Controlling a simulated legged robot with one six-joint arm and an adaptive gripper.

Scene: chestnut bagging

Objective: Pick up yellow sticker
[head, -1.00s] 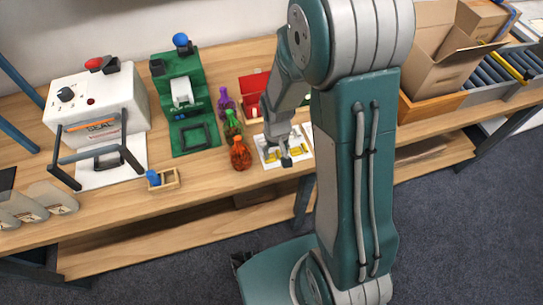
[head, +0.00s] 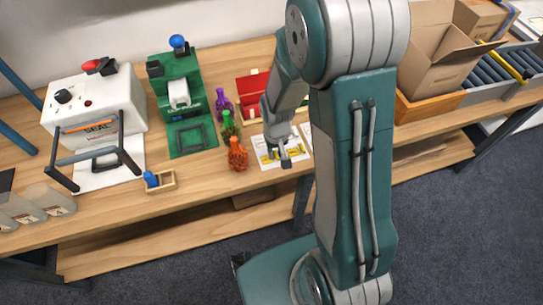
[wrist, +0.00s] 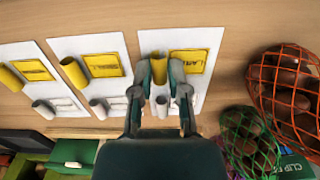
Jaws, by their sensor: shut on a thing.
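A yellow curled sticker (wrist: 158,72) stands on the rightmost white card (wrist: 202,104) in the wrist view. My gripper (wrist: 160,78) has its two fingers on either side of this curl and is shut on it, low over the card. A flat yellow label (wrist: 187,62) with dark lettering lies just right of the fingers. Two more cards to the left bear a middle yellow curl (wrist: 73,72) and a left yellow curl (wrist: 11,78). In the head view my gripper (head: 285,160) is over a white card (head: 262,156), and the held sticker cannot be made out.
Orange (wrist: 288,85) and green (wrist: 250,143) net bags of chestnuts lie right of the gripper in the wrist view. In the head view a red box (head: 251,88) is behind, a green machine (head: 180,100) and a white sealer (head: 95,105) stand left.

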